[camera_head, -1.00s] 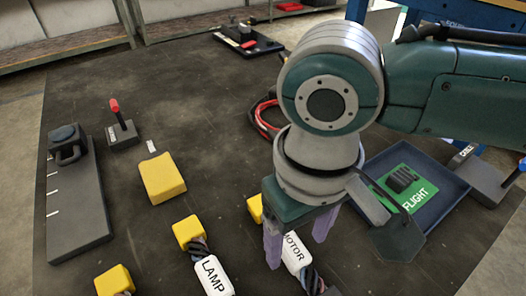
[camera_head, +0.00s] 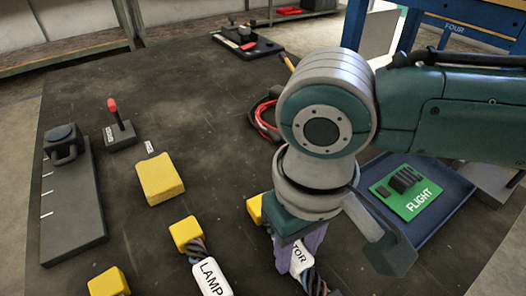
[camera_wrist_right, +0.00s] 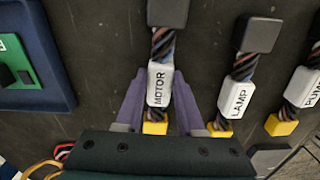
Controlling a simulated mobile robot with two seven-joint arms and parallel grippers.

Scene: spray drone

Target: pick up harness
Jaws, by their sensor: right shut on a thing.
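The motor harness (camera_head: 301,257) has a white MOTOR label, a yellow end, dark twisted wires and a dark grey end block. My right gripper (camera_head: 296,264) is down over it in the head view and hides part of it. In the right wrist view, my right gripper's (camera_wrist_right: 160,84) purple fingers are shut on the motor harness (camera_wrist_right: 160,86), one on each side of the white label. The lamp harness (camera_head: 211,278) lies to its left in the head view. It also shows in the right wrist view (camera_wrist_right: 240,97). My left gripper is not in view.
A pump harness (camera_wrist_right: 301,87) lies beyond the lamp harness in the right wrist view. A blue tray (camera_head: 452,212) with a green FLIGHT board (camera_head: 408,194) stands right. A yellow block (camera_head: 160,180), red-handled lever (camera_head: 118,128) and long dark stand (camera_head: 70,215) are left. Red cable (camera_head: 262,118) lies behind.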

